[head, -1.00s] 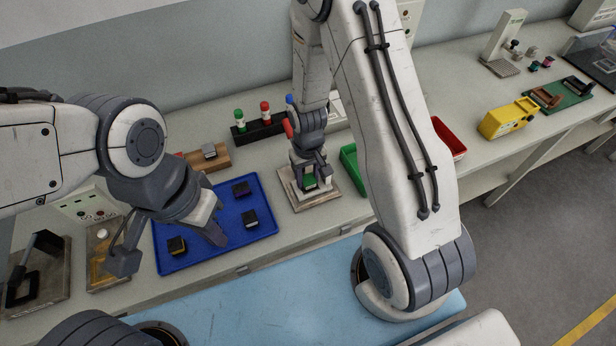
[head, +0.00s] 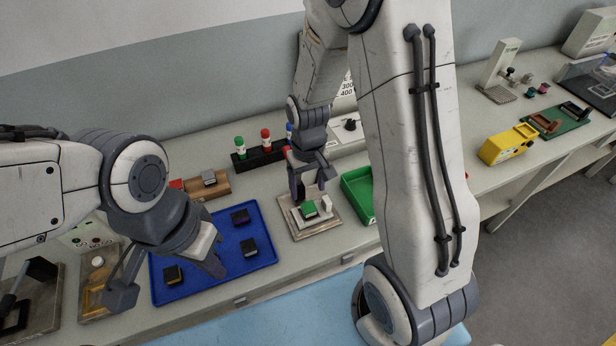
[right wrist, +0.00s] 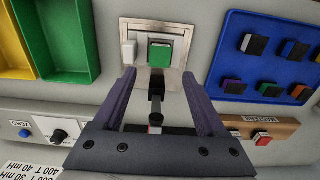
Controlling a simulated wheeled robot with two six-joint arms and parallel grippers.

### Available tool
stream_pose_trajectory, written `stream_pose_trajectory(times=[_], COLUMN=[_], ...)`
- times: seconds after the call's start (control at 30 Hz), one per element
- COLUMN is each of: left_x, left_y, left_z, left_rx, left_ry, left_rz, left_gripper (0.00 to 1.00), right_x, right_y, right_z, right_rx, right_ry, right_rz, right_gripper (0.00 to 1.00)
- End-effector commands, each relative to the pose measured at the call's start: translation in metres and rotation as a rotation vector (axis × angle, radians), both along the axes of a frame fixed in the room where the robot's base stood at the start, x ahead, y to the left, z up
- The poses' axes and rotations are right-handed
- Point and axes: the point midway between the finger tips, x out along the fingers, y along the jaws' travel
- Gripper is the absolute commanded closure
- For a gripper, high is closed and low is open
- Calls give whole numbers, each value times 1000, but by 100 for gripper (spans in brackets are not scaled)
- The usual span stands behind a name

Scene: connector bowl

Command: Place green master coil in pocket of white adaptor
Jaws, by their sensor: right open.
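The green master coil (head: 309,209) sits on the white adaptor (head: 297,219), on a square plate. In the right wrist view the coil (right wrist: 160,55) shows a green top and dark lower edge, with the pale adaptor (right wrist: 180,42) around it. I cannot tell how deep it sits in the pocket. My right gripper (head: 310,190) is open and empty just above and behind the coil; its fingers (right wrist: 160,82) are spread apart, clear of it. My left gripper (head: 213,262) hangs over the blue tray; its jaws are not clear to see.
A blue tray (head: 212,283) with several dark coils lies left of the plate. A green bin (head: 358,197) stands close on the right. A black rack (head: 254,159) with coloured bottles stands behind. A yellow box (head: 502,148) is further right.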

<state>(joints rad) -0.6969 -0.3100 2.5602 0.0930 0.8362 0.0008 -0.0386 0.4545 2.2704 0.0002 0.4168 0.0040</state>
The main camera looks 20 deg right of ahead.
Motion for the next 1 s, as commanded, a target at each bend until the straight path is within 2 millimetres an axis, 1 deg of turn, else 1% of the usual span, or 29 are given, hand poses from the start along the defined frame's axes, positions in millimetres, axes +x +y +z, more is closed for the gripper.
stream_pose_trajectory(times=[0.03,0.1,0.27,0.37,0.4,0.47,0.5,0.57,0.6,0.7,0.8,0.83,0.9,1.0], left_x=[0,0,0,0,0,0,0,0,0,0,0,0,0,0], left_y=[0,0,0,0,0,0,0,0,0,0,0,0,0,0], left_z=[-2,-2,-3,-3,-3,-3,-3,-3,-3,-3,-3,-3,-3,-3], left_rx=[0,0,0,0,0,0,0,0,0,0,0,0,0,0], left_ry=[0,0,0,0,0,0,0,0,0,0,0,0,0,0], left_rz=[0,0,0,0,0,0,0,0,0,0,0,0,0,0], left_gripper=[100,100,100,100,100,100,100,100,100,100,100,100,100,100], right_x=[2,1,0,-6,-12,-27,-41,-66,-85,-128,-162,-169,-181,-187], right_y=[0,0,0,12,23,44,60,82,94,114,122,123,125,125], right_z=[10,21,37,49,57,72,83,99,108,125,134,136,138,139], right_rx=[0,0,0,3,6,14,20,30,39,59,75,79,84,87], right_ry=[-7,-5,-2,-7,-11,-19,-23,-29,-32,-34,-32,-31,-28,-26], right_rz=[0,0,1,32,62,126,178,262,316,442,535,555,588,605], right_gripper=[26,26,26,26,26,26,26,26,26,26,26,26,26,26])
